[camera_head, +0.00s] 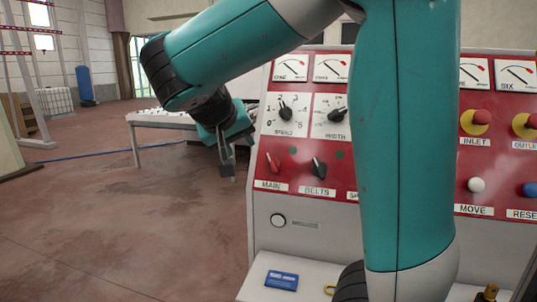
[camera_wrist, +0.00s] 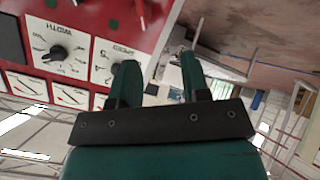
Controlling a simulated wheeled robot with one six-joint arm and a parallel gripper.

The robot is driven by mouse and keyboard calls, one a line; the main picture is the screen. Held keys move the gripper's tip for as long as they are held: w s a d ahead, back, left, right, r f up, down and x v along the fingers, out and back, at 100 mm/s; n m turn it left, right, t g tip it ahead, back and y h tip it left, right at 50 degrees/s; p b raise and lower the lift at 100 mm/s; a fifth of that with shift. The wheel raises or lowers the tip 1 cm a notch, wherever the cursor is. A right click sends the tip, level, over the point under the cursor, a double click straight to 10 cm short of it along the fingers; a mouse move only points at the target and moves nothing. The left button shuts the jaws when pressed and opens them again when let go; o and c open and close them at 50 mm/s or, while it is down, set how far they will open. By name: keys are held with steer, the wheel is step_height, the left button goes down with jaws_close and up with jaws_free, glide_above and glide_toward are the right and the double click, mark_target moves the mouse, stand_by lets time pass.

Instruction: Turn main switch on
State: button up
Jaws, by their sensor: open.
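The main switch (camera_head: 272,163) is a small red rotary knob above the MAIN label, at the left of the red control panel (camera_head: 300,143). Its knob looks tilted. My gripper (camera_head: 229,172) hangs left of the panel in the head view, apart from the switch. Its jaws are seen nearly edge-on there. In the wrist view my gripper (camera_wrist: 157,64) shows two separate fingers with an empty gap.
The black belts knob (camera_head: 319,167) sits just right of the main switch. The speed dial (camera_head: 285,109) and width dial (camera_head: 337,114) are above. My arm hides the panel's middle. A table (camera_head: 162,121) stands behind the gripper. Open floor (camera_head: 130,200) lies left.

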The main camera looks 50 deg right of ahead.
mark_target(271, 162)
steer(key=shift+m+g+h, duration=0.3)
steer(key=shift+m+h, duration=0.2)
steer(key=shift+m, duration=0.1)
steer(key=p+x, duration=0.1)
steer(key=x, duration=0.4)
steer(key=d+r+p+x, duration=0.1)
steer(key=x, duration=0.5)
steer(key=r+p+x, duration=0.1)
steer(key=p+x, duration=0.1)
steer(key=x, duration=0.4)
steer(key=shift+s+d+f, duration=0.15)
steer(key=shift+s+d, duration=0.1)
steer(key=shift+d, duration=0.3)
jaws_close()
steer(key=shift+a, duration=0.15)
